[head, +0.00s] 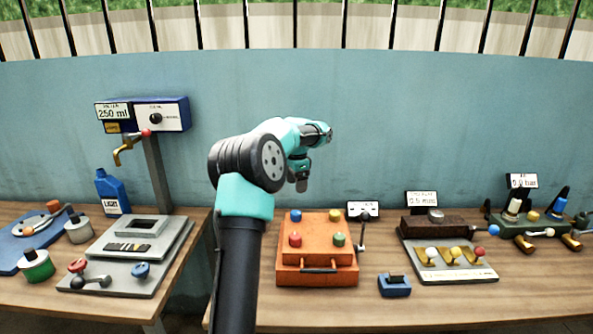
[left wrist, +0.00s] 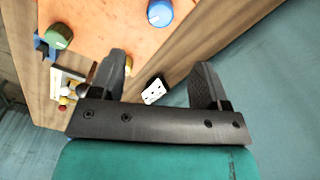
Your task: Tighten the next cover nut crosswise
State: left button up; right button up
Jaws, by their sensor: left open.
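The orange cover box (head: 318,257) stands on the table at the middle of the head view. On its top are a blue nut (head: 296,216), a yellow nut (head: 335,215), a red nut (head: 295,240) and a green nut (head: 339,240). My left gripper (head: 301,184) hangs above the back of the box, apart from the nuts. In the left wrist view its fingers (left wrist: 160,82) are spread and empty. That view also shows the blue nut (left wrist: 159,13), the green nut (left wrist: 60,36) and the yellow nut (left wrist: 128,65), partly hidden by a finger. My right gripper is not seen.
A lever with a black handle (head: 362,235) stands right of the box, near a small white panel (head: 362,209). A blue block (head: 394,286) lies front right. A grey fixture (head: 450,262) with colored knobs is farther right. A separate table with a dispenser (head: 150,150) stands left.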

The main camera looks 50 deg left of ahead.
pick_arm(q)
jog(key=shift+r, duration=2.4)
jog(key=shift+w+d, duration=0.1)
